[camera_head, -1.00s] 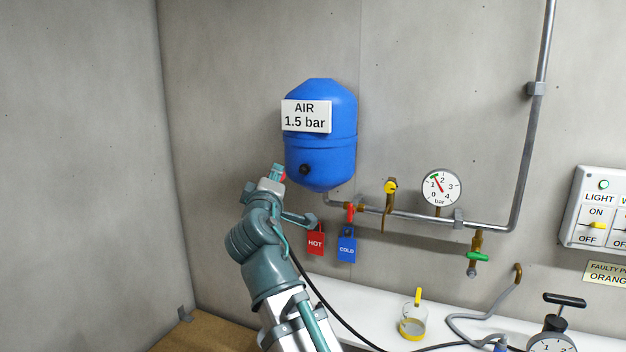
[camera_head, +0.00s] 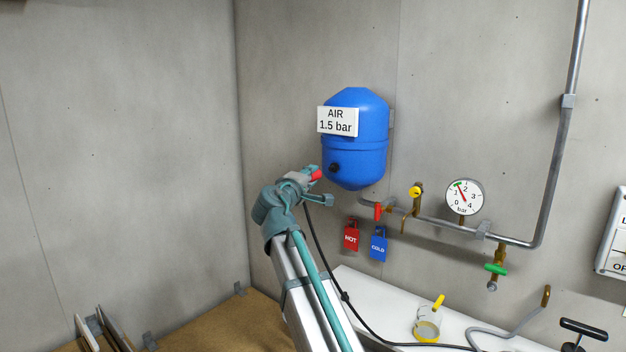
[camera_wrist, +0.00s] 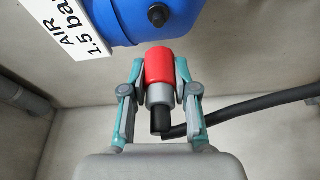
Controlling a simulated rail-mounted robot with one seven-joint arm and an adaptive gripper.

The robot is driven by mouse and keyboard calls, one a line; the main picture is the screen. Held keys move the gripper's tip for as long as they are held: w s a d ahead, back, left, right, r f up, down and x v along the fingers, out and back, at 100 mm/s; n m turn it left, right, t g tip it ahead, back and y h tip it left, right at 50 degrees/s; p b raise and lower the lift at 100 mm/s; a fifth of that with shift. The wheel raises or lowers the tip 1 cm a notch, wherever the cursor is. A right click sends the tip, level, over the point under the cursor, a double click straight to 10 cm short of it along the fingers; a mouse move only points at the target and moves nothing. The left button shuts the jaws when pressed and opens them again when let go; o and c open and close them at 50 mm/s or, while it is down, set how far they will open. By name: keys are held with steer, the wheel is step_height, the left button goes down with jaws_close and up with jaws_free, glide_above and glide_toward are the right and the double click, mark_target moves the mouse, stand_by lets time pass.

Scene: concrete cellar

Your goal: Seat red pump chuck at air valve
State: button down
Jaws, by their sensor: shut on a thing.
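My gripper (camera_head: 314,171) is shut on the red pump chuck (camera_wrist: 159,66), which has a grey collar and a black hose end. The chuck also shows as a small red piece in the head view (camera_head: 316,175). The black air valve (camera_head: 334,168) sticks out low on the front of the blue vessel (camera_head: 360,150) labelled AIR 1.5 bar. In the wrist view the valve (camera_wrist: 158,15) is beyond the chuck's red end, with a gap between them. The chuck is apart from the valve, to its left in the head view.
A black hose (camera_head: 325,255) trails from the chuck down to the white bench (camera_head: 385,300). The wall left of my arm is clear.

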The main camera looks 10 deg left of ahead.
steer(key=shift+w+a+f, duration=0.1)
steer(key=shift+w+a, duration=0.05)
steer(key=shift+d, duration=0.2)
steer(key=shift+a, duration=0.1)
steer(key=shift+w+d+b, duration=0.3)
steer(key=shift+w+d, duration=0.45)
steer(key=shift+w, duration=0.25)
steer(key=shift+w+d+b, duration=0.3)
steer(key=shift+w+d, duration=0.4)
steer(key=shift+w, duration=0.25)
steer(key=shift+s, duration=0.2)
steer(key=s+d+r+p, duration=0.2)
steer(key=s, duration=0.5)
steer(key=s+d+r+p, duration=0.2)
steer(key=s, duration=0.5)
